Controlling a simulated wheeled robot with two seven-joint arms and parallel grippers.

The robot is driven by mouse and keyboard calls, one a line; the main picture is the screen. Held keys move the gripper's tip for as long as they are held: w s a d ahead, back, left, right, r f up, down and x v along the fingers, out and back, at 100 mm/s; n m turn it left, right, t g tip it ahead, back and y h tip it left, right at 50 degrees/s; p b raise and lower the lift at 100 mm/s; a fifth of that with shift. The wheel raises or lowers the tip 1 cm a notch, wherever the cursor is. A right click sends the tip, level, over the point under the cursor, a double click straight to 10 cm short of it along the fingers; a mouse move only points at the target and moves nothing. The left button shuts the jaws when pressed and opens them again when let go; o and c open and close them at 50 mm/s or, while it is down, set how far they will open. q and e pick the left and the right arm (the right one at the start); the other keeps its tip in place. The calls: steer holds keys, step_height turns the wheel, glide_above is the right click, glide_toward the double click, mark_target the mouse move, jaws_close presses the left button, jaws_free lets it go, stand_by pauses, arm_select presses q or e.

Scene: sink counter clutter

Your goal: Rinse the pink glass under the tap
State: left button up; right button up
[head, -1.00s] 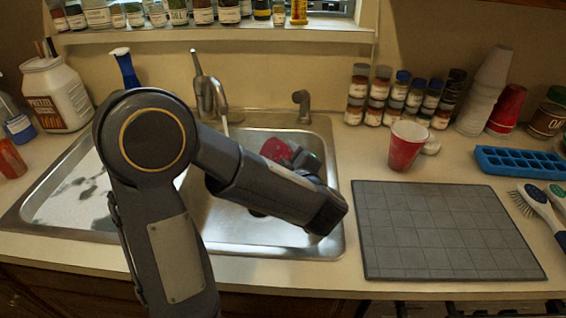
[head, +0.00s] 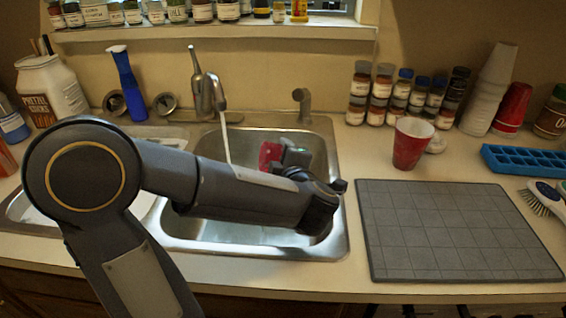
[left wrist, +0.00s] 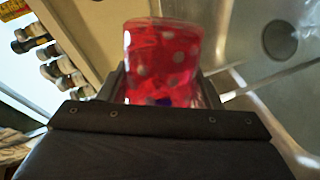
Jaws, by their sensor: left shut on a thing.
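The pink glass (head: 268,155) is in the right sink basin, partly hidden by my left gripper (head: 284,156). In the left wrist view the glass (left wrist: 163,55) is see-through pink-red with pale dots, between my left fingers (left wrist: 163,85), which are shut on it. The tap (head: 208,92) stands behind the sink, and a thin white stream of water (head: 226,140) falls from its spout. In the head view the glass is to the right of the stream, with a gap between them. My forearm hides where the stream lands. My right gripper is not in view.
The sink (head: 340,215) has a second basin at left, largely behind my arm. A blue bottle (head: 127,85) stands behind it. A red cup (head: 411,145), spice jars (head: 380,95) and a grey mat (head: 455,230) lie to the right. The basin front is free.

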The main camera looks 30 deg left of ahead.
arm_select(q)
steer(key=shift+s+a+f+n+h+b, duration=0.1)
steer(key=shift+f+n+h+b, duration=0.15)
steer(key=shift+n+b, duration=0.45)
steer(key=shift+s+a+f+n+h+b, duration=0.15)
steer(key=shift+f+n+b, duration=0.2)
steer(key=shift+b, duration=0.5)
steer(key=shift+w+r+t, duration=0.1)
steer(key=shift+t, duration=0.2)
